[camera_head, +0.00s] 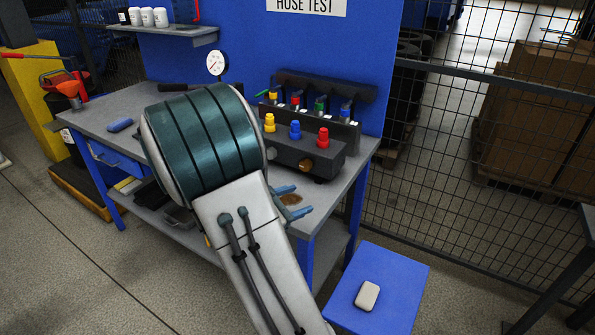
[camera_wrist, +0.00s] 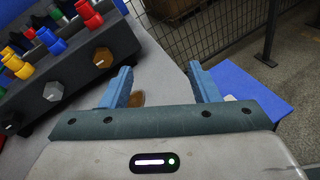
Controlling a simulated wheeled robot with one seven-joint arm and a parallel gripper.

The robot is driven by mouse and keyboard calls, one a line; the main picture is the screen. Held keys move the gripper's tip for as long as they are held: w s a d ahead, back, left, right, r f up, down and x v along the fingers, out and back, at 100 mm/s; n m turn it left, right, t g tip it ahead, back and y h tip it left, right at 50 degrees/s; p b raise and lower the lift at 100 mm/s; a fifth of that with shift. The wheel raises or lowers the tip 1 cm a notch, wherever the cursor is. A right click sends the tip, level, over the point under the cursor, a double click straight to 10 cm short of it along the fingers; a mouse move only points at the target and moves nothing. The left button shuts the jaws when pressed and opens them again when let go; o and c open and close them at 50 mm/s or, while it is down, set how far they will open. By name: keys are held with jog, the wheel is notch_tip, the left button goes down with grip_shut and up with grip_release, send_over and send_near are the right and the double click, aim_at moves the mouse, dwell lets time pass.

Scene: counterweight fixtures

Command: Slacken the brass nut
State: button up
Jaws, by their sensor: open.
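The brass nut (camera_head: 306,166) is on the front face of a dark block (camera_head: 323,153) on the bench. In the wrist view the brass nut (camera_wrist: 102,57) shows as a brownish hex at the block's right end, left of my left finger. My gripper (camera_head: 292,201) has blue fingers and is apart from the nut, in front of the block. In the wrist view my gripper (camera_wrist: 160,72) is open, with nothing between the fingers.
Yellow, blue and red fittings (camera_head: 295,130) stand on the block, with coloured hose ends behind. A brown patch (camera_head: 291,198) marks the bench top (camera_head: 357,153). A blue stool (camera_head: 400,285) bears a pale block (camera_head: 367,296). A mesh fence (camera_head: 450,120) stands at right.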

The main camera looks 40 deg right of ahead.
aim_at(304, 167)
jog(key=w+f+n+t, duration=0.1)
jog(key=w+n, duration=0.1)
jog(key=w+n+t+h, duration=0.1)
jog(key=w+n+t, duration=0.1)
jog(key=w+f+n+t, duration=0.1)
jog(key=w+n+t, duration=0.1)
jog(key=w, duration=0.1)
jog(key=shift+a+f+n+b, duration=0.2)
jog(key=shift+f+n+b, duration=0.1)
jog(key=shift+n, duration=0.1)
jog(key=shift+w+d, duration=0.1)
jog(key=shift+w, duration=0.2)
jog(key=x, duration=0.6)
jog(key=p+x, duration=0.1)
jog(key=x, duration=0.6)
jog(key=shift+w+d+r, duration=0.2)
jog(key=shift+w, duration=0.05)
